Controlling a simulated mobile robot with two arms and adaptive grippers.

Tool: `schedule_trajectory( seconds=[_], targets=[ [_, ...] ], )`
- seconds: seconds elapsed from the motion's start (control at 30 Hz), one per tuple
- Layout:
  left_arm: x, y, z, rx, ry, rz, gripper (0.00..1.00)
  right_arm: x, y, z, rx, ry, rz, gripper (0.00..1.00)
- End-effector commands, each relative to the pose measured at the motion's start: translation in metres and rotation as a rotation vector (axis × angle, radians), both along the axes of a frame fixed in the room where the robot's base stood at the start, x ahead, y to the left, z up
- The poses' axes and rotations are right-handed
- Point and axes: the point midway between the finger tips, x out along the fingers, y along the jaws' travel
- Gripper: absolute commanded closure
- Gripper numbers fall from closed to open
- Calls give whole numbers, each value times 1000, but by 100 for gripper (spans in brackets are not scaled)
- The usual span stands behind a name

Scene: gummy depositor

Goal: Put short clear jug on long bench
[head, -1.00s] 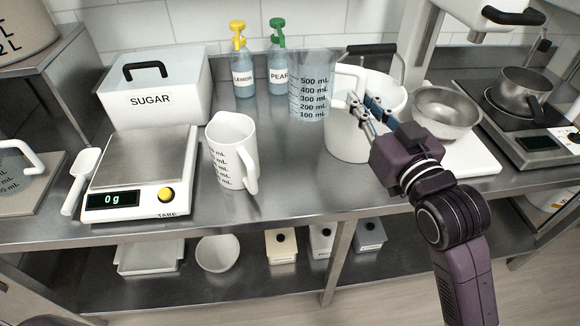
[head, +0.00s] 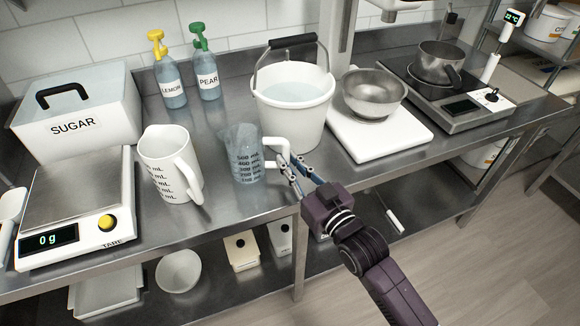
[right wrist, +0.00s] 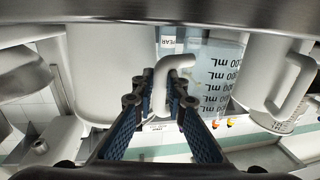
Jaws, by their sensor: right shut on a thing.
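The short clear jug (head: 243,158), bluish and see-through with dark mL marks and a white handle, is upright at the front of the long steel bench (head: 222,206). It is between a white jug (head: 166,165) and a white bucket (head: 290,112). Its base is at or just above the bench top; I cannot tell whether it touches. My right gripper (head: 288,170) is shut on the clear jug's handle from the right. The right wrist view shows the handle (right wrist: 160,85) between the blue finger pads, with the marked jug wall (right wrist: 217,75) beside it. My left gripper is out of view.
A scale (head: 78,200) and a sugar bin (head: 80,115) stand at left, two pump bottles (head: 170,82) behind. A steel bowl (head: 374,92) on a white board (head: 400,135) and a hotplate (head: 470,112) stand at right. The lower shelf holds several containers.

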Motion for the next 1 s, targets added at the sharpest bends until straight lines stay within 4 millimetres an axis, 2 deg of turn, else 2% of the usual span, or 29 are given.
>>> schedule_trajectory(
  seconds=[0.03, 0.13, 0.5, 0.53, 0.7, 1.0],
  targets=[
    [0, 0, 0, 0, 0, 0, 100, 0, 0, -8, 0, 1, 0, 100],
    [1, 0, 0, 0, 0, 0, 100, 0, 0, -14, 1, -2, 0, 100],
    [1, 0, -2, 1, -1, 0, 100, 0, 0, -18, 0, -3, 0, 100],
    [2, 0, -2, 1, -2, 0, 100, 0, 0, -18, 0, -2, 0, 87],
    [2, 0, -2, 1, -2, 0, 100, 0, 0, -18, 0, -2, 0, 70],
    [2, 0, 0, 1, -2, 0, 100, 0, 0, -14, 0, -2, 0, 70]
  ],
)
